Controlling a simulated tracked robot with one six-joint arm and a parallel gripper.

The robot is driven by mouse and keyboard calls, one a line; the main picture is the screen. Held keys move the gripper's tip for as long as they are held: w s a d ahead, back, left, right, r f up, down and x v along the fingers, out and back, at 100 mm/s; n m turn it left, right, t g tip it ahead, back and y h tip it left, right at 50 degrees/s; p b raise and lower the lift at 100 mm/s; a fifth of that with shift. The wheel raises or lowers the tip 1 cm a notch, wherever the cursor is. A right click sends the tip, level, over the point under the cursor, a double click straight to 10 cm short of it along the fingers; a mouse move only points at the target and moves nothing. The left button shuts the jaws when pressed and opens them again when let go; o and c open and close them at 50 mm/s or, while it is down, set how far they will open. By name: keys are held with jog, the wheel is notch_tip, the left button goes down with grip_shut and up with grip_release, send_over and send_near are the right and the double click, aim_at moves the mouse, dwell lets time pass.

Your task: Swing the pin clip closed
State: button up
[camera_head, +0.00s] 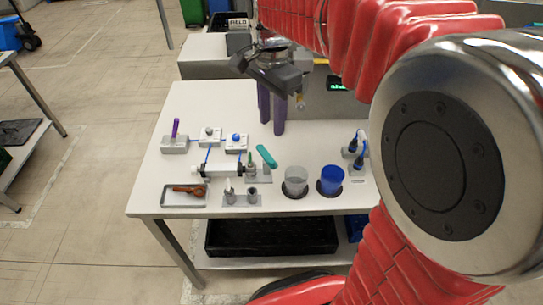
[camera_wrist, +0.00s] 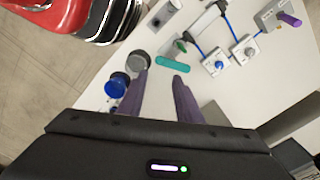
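A teal bar (camera_head: 266,156) sits near the middle of the white table, beside a small fixture with a green-topped pin (camera_head: 250,160); this may be the pin clip, but I cannot be sure. The teal bar (camera_wrist: 173,62) and green part (camera_wrist: 180,45) also show in the wrist view, just beyond my fingertips. My gripper (camera_head: 272,128) has two purple fingers pointing down, above the table's far part. In the wrist view my gripper (camera_wrist: 160,75) is open, with an empty gap between the fingers. Whether the bar is latched is too small to tell.
A clear cup (camera_head: 296,176) and blue cup (camera_head: 332,176) stand in the table front. A white cylinder (camera_head: 220,170), a tray with a brown object (camera_head: 187,190), grey blocks and a purple pin (camera_head: 175,128) lie left.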

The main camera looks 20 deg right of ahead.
aim_at(272, 161)
notch_tip(272, 161, down, 14)
jog(key=shift+r, duration=0.1)
dwell(0.7)
jog(key=shift+c, duration=0.5)
grip_shut()
